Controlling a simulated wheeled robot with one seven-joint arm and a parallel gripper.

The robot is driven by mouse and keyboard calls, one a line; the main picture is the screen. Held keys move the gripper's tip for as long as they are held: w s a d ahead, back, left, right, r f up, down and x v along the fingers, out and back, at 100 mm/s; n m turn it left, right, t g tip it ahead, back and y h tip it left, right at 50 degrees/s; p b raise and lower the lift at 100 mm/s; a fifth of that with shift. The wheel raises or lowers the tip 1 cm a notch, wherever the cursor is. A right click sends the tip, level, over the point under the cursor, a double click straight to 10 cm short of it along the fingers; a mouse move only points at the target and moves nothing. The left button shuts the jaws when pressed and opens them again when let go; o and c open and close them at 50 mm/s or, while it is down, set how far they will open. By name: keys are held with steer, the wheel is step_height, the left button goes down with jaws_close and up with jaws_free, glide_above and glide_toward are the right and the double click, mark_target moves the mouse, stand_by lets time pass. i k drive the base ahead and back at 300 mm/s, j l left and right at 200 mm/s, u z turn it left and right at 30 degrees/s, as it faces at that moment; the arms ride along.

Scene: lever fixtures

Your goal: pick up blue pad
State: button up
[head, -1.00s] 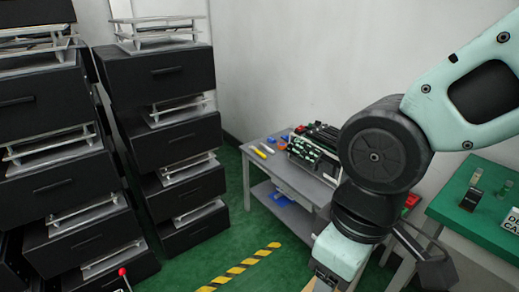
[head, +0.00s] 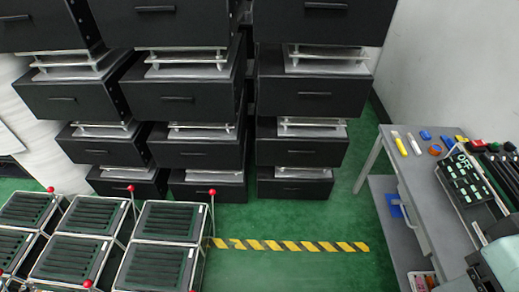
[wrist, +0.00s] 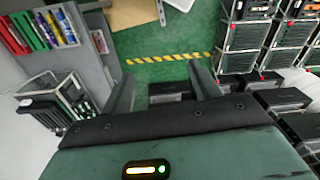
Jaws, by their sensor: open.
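Small blue pieces lie on the grey workbench (head: 415,170) at the right of the head view. One flat blue piece (head: 425,135) is near the back edge, and another (head: 448,142) is a little right of it. A blue item (head: 396,206) also shows on the lower shelf. I cannot tell which of these is the blue pad. My gripper (wrist: 161,76) is open in the wrist view, with nothing between its fingers. It points over the green floor, apart from the workbench.
Black drawer stacks (head: 300,90) stand at the back. Wire-framed racks with red knobs (head: 165,220) are at the lower left. A dark rack of parts (head: 470,185) is on the bench. Green floor with a yellow-black stripe (head: 290,246) is clear between.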

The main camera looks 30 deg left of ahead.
mark_target(425, 135)
steer(key=u, duration=2.9)
steer(key=l+z, duration=0.1)
steer(key=z, duration=2.8)
steer(key=i+j, duration=0.25)
steer(key=i, duration=0.25)
steer(key=i+j, duration=0.25)
steer(key=i, duration=0.2)
steer(key=i+j+z, duration=0.1)
steer(key=i+j, duration=0.15)
steer(key=i, duration=0.25)
steer(key=i+j, duration=0.25)
steer(key=i, duration=0.25)
